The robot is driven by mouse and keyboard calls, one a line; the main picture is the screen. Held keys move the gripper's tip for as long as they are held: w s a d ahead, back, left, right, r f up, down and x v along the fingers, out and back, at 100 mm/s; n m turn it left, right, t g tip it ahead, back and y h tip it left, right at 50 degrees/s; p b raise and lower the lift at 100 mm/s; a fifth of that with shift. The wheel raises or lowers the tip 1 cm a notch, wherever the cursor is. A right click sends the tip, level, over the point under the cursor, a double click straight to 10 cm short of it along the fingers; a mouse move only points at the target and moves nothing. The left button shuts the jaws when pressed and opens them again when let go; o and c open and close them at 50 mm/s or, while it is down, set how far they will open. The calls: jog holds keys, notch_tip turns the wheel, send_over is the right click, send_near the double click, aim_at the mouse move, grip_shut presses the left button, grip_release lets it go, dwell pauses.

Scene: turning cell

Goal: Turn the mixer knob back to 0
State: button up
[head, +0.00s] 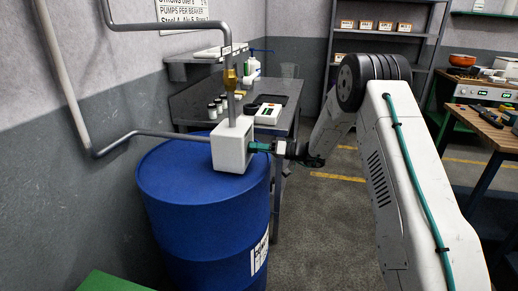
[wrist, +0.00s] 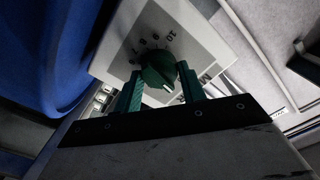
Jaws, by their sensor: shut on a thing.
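The mixer is a white box (head: 229,148) on top of a blue drum (head: 200,185), with a grey pipe rising from it. In the wrist view its pale dial face (wrist: 190,40) carries printed numbers, with 10 near the top. The round dark green mixer knob (wrist: 157,66) sits on that face. A white mark on the knob points down and slightly right; the number beside it cannot be read. My gripper (wrist: 160,74) has its green fingers on either side of the knob and is shut on it. In the head view my gripper (head: 261,147) meets the box's right side, hiding the knob.
A grey bench (head: 283,125) with small bottles and a white device (head: 268,112) stands behind the drum. A brass valve (head: 230,79) is on the pipe above the mixer. Shelves with boxes stand at the back. The floor (head: 325,225) right of the drum is clear.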

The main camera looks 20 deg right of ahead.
jog(key=shift+f+n, duration=0.1)
jog(key=shift+n, duration=0.7)
jog(key=o, duration=1)
jog(key=shift+c, duration=0.2)
jog(key=v, duration=0.8)
